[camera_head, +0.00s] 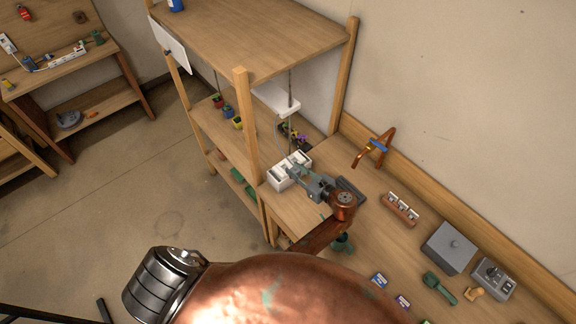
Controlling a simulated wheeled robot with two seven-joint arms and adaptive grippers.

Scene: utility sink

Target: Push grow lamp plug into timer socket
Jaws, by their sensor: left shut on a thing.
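My left gripper (302,176) reaches from the copper arm to a white block (279,184) with dark openings on top, on the wooden surface at the shelf's foot. The block looks like the timer socket, though I cannot be sure. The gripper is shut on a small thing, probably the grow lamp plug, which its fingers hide. I cannot tell whether the plug touches the socket. A white lamp fixture (276,100) hangs under the shelf's top board, with a thin cord or rod near it. My right gripper is not in view.
A wooden shelf post (245,130) stands just left of the block. Small plants (293,134) sit behind it. On the bench to the right are a brown rack (400,208), a grey box (449,247), a grey control box (493,279) and a green tool (438,288).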

